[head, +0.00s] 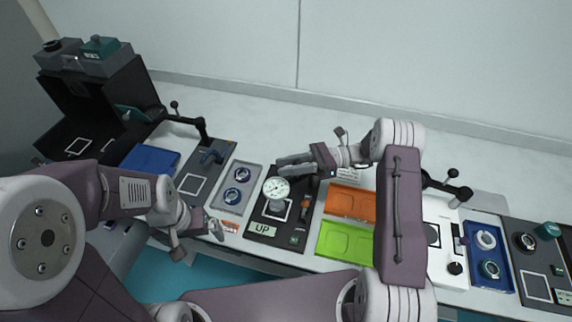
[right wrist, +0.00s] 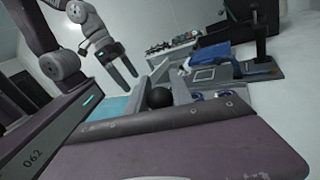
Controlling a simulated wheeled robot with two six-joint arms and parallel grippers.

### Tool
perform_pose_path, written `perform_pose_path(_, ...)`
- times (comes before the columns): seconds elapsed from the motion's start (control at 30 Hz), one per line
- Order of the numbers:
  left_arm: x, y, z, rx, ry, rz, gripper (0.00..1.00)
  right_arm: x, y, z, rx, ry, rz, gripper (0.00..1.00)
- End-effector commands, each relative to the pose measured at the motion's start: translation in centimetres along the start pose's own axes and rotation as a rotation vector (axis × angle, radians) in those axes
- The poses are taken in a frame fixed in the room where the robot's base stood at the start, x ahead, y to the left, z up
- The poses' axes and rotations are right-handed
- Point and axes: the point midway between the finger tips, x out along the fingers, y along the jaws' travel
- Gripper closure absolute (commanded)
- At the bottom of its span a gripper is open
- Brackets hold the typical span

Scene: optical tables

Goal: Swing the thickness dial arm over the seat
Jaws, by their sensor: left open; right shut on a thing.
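The thickness dial (head: 276,188) is a round white gauge face on the black station (head: 255,243) in the middle of the bench. In the head view it overlaps the far part of a white-outlined square, the seat (head: 284,214); its exact height above it I cannot tell. My right gripper (head: 284,164) is just behind the dial, shut on a black ball knob (right wrist: 160,97), which shows in the right wrist view. The link from knob to dial is hidden. My left gripper (head: 215,229) is open and empty at the bench's front edge, left of the station.
A green tray (head: 345,240) and an orange tray (head: 350,202) lie right of the station. A grey tray with two blue rings (head: 238,184) lies left. An "UP" display (head: 262,228) is at the station's front. Black lever arms stand further left and right.

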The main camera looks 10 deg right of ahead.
Motion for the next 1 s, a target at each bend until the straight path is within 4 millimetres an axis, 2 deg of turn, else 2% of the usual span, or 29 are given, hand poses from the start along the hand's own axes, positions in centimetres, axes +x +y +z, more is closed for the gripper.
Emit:
perform_pose_path(0.43, 0.0, 0.0, 0.0, 0.0, 0.0, 0.0, 0.0, -0.1, 0.1, 0.0, 0.0, 0.002, 0.008, 1.0)
perform_pose_path(0.47, 0.0, 0.0, 0.0, 0.0, 0.0, 0.0, 0.0, -0.1, 0.1, 0.0, 0.0, 0.002, 0.008, 0.68)
perform_pose_path(0.5, 0.0, 0.0, 0.0, 0.0, 0.0, 0.0, 0.0, -0.1, 0.1, 0.0, 0.0, 0.002, 0.008, 0.57)
perform_pose_path(0.53, 0.0, 0.0, 0.0, 0.0, 0.0, 0.0, 0.0, -0.1, 0.1, 0.0, 0.0, 0.002, 0.007, 0.52)
perform_pose_path(0.83, 0.1, 0.0, 0.0, 0.0, 0.0, 0.0, 0.0, -0.2, 0.1, 0.0, 0.0, 0.001, 0.006, 0.52)
perform_pose_path(0.93, 0.5, 0.0, 0.1, 0.0, 0.0, 0.0, 0.0, -1.3, 0.0, -0.2, -0.001, 0.001, 0.003, 0.52)
perform_pose_path(1.0, 0.9, 0.0, 0.1, 0.0, 0.0, 0.0, 0.0, -2.9, 0.0, -0.3, -0.002, 0.001, 0.002, 0.52)
